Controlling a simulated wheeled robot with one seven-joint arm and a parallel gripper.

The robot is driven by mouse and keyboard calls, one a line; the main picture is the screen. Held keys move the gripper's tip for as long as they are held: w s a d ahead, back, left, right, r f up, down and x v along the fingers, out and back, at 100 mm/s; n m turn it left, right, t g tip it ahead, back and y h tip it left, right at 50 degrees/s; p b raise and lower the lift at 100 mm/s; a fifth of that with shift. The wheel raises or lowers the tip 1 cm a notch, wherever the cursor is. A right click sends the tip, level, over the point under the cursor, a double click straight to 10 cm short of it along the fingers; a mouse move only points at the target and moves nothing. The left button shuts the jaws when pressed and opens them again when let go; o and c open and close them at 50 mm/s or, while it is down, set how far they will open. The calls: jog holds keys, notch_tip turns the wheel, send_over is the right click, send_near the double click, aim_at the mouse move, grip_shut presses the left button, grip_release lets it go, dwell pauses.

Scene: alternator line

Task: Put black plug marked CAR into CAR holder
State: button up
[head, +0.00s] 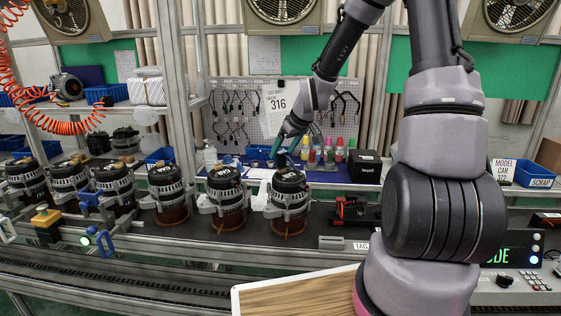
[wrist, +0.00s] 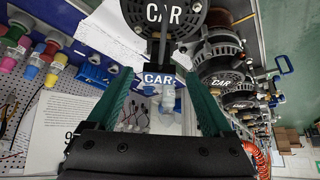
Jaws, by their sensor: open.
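My gripper (head: 283,150) is above the back of the bench, behind an alternator (head: 288,190) in the head view. In the wrist view its two green fingers (wrist: 158,74) stand apart with a gap between them. No other plug or holder can be made out clearly.
Several alternators, including one marked CAR (head: 166,190), stand in a row to the left. Coloured bottles (head: 325,152), a black box (head: 365,166) and a pegboard with hanging cables (head: 236,115) are behind. A red fixture (head: 355,212) stands right of the nearest alternator.

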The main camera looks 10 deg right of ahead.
aim_at(278, 158)
jog(key=shift+x, duration=2.65)
jog(key=shift+w, duration=0.15)
grip_shut()
jog(key=shift+r, duration=0.1)
notch_tip(278, 158, up, 13)
jog(key=shift+r, duration=0.25)
jog(key=shift+d+f, duration=0.1)
